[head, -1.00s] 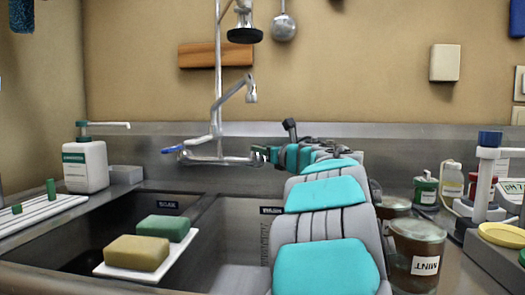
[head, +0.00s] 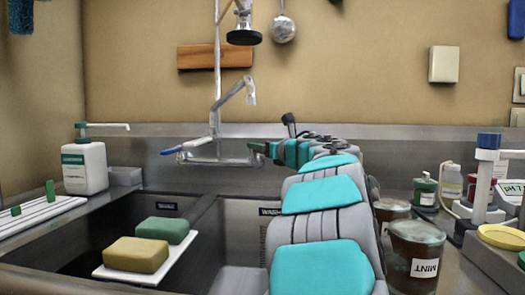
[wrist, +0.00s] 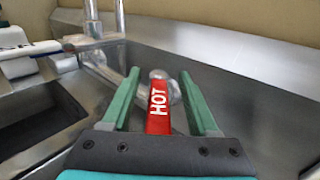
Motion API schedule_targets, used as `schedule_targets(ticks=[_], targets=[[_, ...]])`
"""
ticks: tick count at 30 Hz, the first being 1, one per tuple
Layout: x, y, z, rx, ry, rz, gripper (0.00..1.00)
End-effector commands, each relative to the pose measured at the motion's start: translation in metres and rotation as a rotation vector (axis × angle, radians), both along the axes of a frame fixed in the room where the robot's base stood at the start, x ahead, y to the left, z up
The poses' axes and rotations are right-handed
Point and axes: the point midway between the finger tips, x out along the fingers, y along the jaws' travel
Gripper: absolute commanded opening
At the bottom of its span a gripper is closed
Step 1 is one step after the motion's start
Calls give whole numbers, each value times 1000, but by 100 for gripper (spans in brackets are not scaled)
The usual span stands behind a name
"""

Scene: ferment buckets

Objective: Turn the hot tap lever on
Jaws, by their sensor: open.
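The red hot tap lever (wrist: 158,112), marked HOT, shows in the wrist view between the two green fingers of my gripper (wrist: 160,76). The fingers are open, one on each side of the lever, with gaps showing beside it. In the head view my gripper (head: 256,148) is at the right end of the tap (head: 214,160), and the red lever is hidden or too small to make out there. A blue-tipped lever (head: 172,150) is on the tap's left side.
The double sink (head: 235,225) lies below the tap. A white tray (head: 178,262) with a yellow and a green sponge sits over it. A soap dispenser (head: 84,165) stands at left. A MINT jar (head: 415,250) and other containers are right of my arm. The back wall is close behind the tap.

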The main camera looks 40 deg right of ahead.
Motion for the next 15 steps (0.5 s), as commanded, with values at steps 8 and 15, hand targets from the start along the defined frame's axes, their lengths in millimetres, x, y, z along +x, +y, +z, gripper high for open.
schedule_targets(ticks=[8,15], targets=[[-9,5,21,-3,-3,-1,60],[-30,15,21,0,-1,0,60]])
